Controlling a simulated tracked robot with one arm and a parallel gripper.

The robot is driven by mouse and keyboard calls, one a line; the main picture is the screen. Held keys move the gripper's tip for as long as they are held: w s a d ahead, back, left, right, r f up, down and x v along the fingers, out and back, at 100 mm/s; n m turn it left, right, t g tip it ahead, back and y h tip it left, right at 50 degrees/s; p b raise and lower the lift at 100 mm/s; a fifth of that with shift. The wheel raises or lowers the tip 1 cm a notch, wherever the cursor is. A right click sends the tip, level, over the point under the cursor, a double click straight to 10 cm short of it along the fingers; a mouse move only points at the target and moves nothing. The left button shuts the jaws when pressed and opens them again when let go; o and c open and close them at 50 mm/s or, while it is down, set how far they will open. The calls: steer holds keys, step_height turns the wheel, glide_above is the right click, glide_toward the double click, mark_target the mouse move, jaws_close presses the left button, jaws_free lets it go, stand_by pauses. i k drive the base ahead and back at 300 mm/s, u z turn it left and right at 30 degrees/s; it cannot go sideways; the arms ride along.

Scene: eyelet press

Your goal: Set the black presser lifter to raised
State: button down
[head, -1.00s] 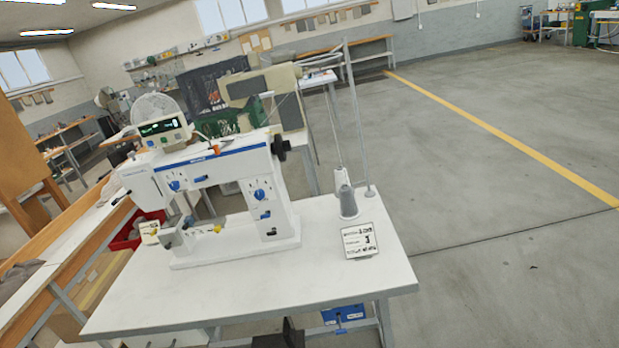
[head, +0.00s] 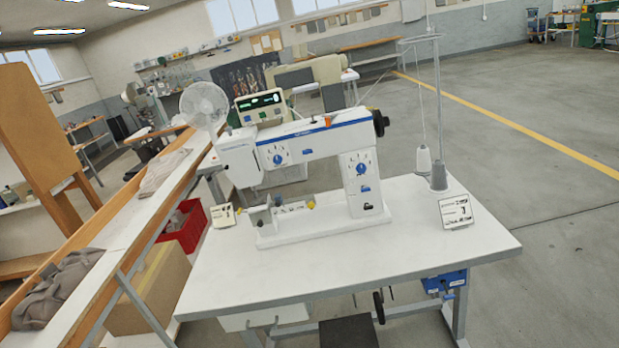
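The white and blue machine (head: 310,140) stands on the white table, its head (head: 240,160) at the left end of its arm. The black presser lifter cannot be picked out with certainty at this size. A small dark part (head: 213,163) shows at the left side of the head, too small to tell its position. A black handwheel (head: 380,123) is at the right end of the machine. A black part (head: 379,307) hangs under the table's front edge. My gripper is not in view.
The white table (head: 420,250) has a clear front and right part. A thread stand (head: 438,120) and a card (head: 456,211) are at its right. A red bin (head: 185,228) and a long wooden-edged bench (head: 110,235) lie left. Open floor is at right.

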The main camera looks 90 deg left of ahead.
mark_target(209, 179)
steer(key=k, duration=1.2)
steer(key=u, duration=2.1)
steer(key=i, duration=0.55)
steer(key=u, duration=0.1)
steer(key=k, duration=0.7)
steer(key=u, duration=0.2)
steer(key=i, duration=0.75)
steer(key=u, duration=0.2)
